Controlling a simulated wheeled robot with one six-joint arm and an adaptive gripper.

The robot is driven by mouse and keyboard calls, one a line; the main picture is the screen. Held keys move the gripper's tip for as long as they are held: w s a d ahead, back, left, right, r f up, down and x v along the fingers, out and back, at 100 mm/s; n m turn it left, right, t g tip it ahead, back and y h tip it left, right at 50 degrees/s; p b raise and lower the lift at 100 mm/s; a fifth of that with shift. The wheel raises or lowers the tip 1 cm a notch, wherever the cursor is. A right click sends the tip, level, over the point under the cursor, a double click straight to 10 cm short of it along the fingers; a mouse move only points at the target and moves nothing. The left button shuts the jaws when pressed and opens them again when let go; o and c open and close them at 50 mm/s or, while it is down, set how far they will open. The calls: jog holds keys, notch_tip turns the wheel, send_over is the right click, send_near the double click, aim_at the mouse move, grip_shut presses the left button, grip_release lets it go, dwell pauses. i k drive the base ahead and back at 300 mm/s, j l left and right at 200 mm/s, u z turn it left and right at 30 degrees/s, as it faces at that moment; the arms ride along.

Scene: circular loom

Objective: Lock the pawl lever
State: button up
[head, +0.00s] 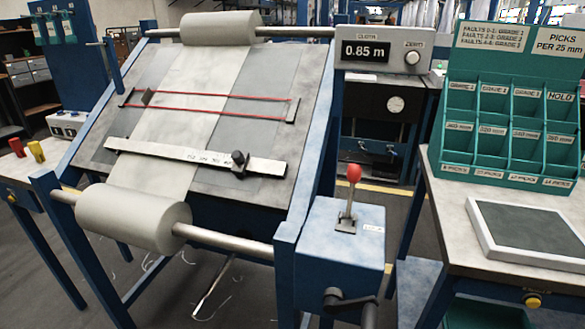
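A lever with a red knob (354,173) stands nearly upright on top of a blue box (335,245) at the right front of the inspection frame. Its thin metal shaft rises from a small metal bracket (345,225). A small white label (372,229) beside it is too small to read. I take this for the pawl lever; whether it is locked cannot be told. My gripper is not in view.
A dark crank (350,302) sticks out from the box's front. A cloth roll (134,219) on a metal bar lies left of the lever. A table (510,245) with a teal sorting rack (512,110) and a grey-topped tray (530,233) stands to the right.

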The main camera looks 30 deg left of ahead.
aim_at(353, 171)
jog(key=u, duration=1.1)
jog(key=i+j, duration=0.1)
jog(key=i, duration=0.25)
jog(key=l+z, duration=0.05)
